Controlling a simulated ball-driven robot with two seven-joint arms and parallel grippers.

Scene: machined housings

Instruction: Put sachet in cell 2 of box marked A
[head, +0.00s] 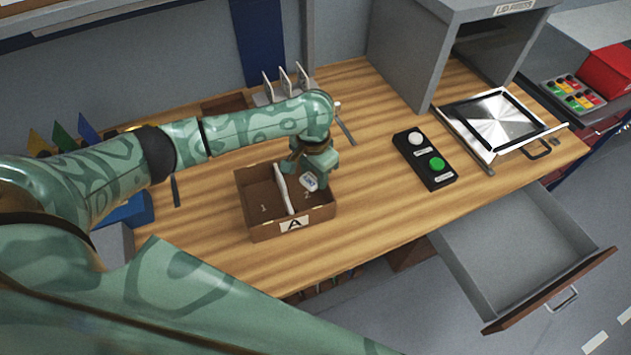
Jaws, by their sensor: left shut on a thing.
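The brown box marked A (263,231) stands on the wooden table, with a white divider between its two cells. A "1" shows on the floor of the left cell, and a figure shows partly in the right cell. My left gripper (312,178) points down over the right cell. It is shut on a small white sachet (309,182) with a blue mark. The sachet is at or just inside the cell's opening; I cannot tell whether it touches the floor. My right gripper is not in view.
A black panel with a white and a green button (425,160) lies right of the box. A grey cabinet (420,50) with a metal plate before it (499,122) stands further right. An open, empty drawer (515,245) juts out at the front right. Table between box and panel is clear.

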